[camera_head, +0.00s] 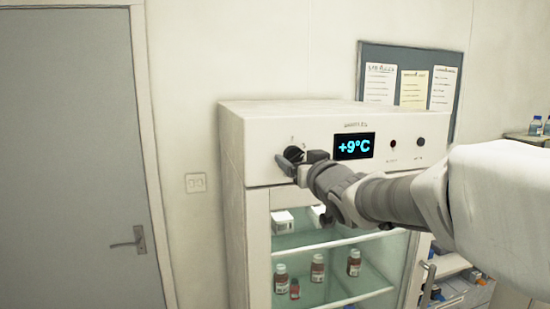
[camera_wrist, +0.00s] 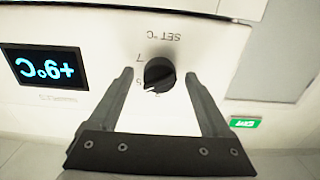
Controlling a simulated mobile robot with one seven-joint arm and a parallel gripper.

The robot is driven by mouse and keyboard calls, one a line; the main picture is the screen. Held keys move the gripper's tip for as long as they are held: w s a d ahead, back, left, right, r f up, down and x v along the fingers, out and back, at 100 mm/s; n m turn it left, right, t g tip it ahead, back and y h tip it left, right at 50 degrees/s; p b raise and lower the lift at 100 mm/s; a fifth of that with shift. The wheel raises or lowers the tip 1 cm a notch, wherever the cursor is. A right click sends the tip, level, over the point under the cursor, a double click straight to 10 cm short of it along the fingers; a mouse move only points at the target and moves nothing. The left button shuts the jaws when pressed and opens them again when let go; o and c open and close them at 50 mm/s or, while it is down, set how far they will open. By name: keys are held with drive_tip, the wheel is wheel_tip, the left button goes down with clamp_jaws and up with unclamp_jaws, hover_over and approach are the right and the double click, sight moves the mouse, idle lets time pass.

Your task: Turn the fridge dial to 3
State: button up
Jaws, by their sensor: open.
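The fridge (camera_head: 236,150) is white with a glass door, and its top panel carries a black round dial (camera_head: 293,154). In the wrist view, which shows the panel upside down, the dial (camera_wrist: 159,74) has a light pointer line and printed numbers around it, some hidden or too small to read; a 7 shows. The label "SET °C" (camera_wrist: 164,37) is beside it. My gripper (camera_head: 304,162) is at the dial in the head view. In the wrist view my gripper (camera_wrist: 158,76) is open, with one finger on each side of the dial and gaps between.
The display (camera_head: 354,146) reads +9°C, right of the dial. A small red-dark light (camera_head: 393,144) and another dark knob (camera_head: 421,143) are further right. Brown bottles (camera_head: 317,268) stand inside behind the glass. A grey door (camera_head: 75,160) is at the left.

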clamp_jaws()
idle(0.5)
drive_tip(key=shift+f+n+b, duration=0.1)
drive_tip(key=shift+n+b, duration=0.2)
drive_tip(key=shift+b, duration=0.15)
drive_tip(key=shift+f+n+b, duration=0.1)
drive_tip(key=shift+n+b, duration=0.5)
drive_tip(key=shift+b, duration=0.05)
drive_tip(key=n+b, duration=0.2)
drive_tip(key=n, duration=0.1)
drive_tip(key=n+b, duration=0.2)
drive_tip(key=n, duration=0.2)
drive_tip(key=shift+d+n, duration=0.1)
drive_tip(key=shift+n, duration=0.3)
drive_tip(key=shift+r+n+b, duration=0.2)
drive_tip(key=shift+n+b, duration=0.45)
drive_tip(key=shift+n, duration=0.45)
